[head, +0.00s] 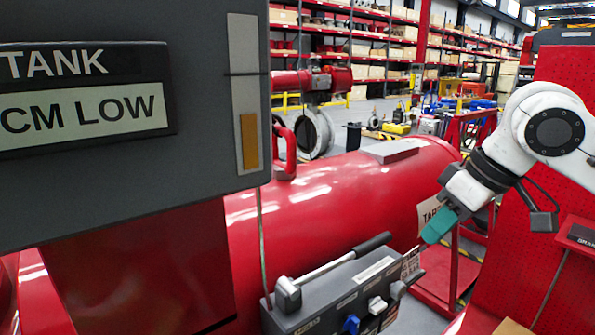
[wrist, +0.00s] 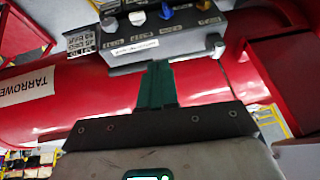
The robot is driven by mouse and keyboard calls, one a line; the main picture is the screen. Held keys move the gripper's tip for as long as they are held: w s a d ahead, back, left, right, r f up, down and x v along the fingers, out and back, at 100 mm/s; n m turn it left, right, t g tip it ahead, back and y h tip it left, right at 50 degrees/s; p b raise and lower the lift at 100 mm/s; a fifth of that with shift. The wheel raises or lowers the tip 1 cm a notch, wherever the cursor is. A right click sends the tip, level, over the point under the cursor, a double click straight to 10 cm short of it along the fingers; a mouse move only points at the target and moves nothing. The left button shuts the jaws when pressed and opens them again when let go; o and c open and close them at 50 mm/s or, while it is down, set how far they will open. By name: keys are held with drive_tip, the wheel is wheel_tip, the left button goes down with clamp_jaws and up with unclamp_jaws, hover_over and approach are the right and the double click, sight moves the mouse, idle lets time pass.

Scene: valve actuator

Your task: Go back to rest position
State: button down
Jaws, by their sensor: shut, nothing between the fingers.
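My gripper (head: 438,226) is at the right of the head view, at the end of my white arm, with teal fingers pointing down and left. In the wrist view the green fingers (wrist: 157,85) lie together, shut and empty. A grey control box (head: 345,293) stands below and left of my gripper, with a long lever (head: 340,268), a blue knob (head: 351,324) and pale knobs on it. The box also shows at the top of the wrist view (wrist: 150,42). My fingers appear apart from the box and its knobs.
A large red tank (head: 330,205) lies behind the control box. A grey panel (head: 200,190) marked "TANK" and "CM LOW" fills the left of the head view. A red perforated panel (head: 560,85) stands behind my arm at the right. Shelves with boxes (head: 400,35) stand far back.

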drive_tip(key=a+f+t+y, duration=0.2)
drive_tip(key=a+f+y, duration=0.2)
drive_tip(key=a+f, duration=0.4)
drive_tip(key=s+f+m+h, duration=0.15)
drive_tip(key=s+f, duration=0.25)
drive_tip(key=f, duration=0.5)
drive_tip(key=s+f+m, duration=0.3)
drive_tip(key=s+f, duration=0.1)
drive_tip(key=f, duration=0.4)
drive_tip(key=s+d+f+m+g+h, duration=0.1)
drive_tip(key=s+d+f, duration=0.3)
drive_tip(key=s, duration=0.5)
drive_tip(key=s+d+f+m+g+h, duration=0.1)
drive_tip(key=s+d+f+h, duration=0.2)
drive_tip(key=s+d+f, duration=0.2)
drive_tip(key=s+d+f+m+g+h, duration=0.1)
drive_tip(key=s+d+f, duration=0.3)
drive_tip(key=s+f, duration=0.4)
drive_tip(key=s+g+h, duration=0.1)
drive_tip(key=s, duration=0.5)
drive_tip(key=shift+d, duration=0.2)
drive_tip(key=shift+s+f+h, duration=0.1)
drive_tip(key=shift+h, duration=0.15)
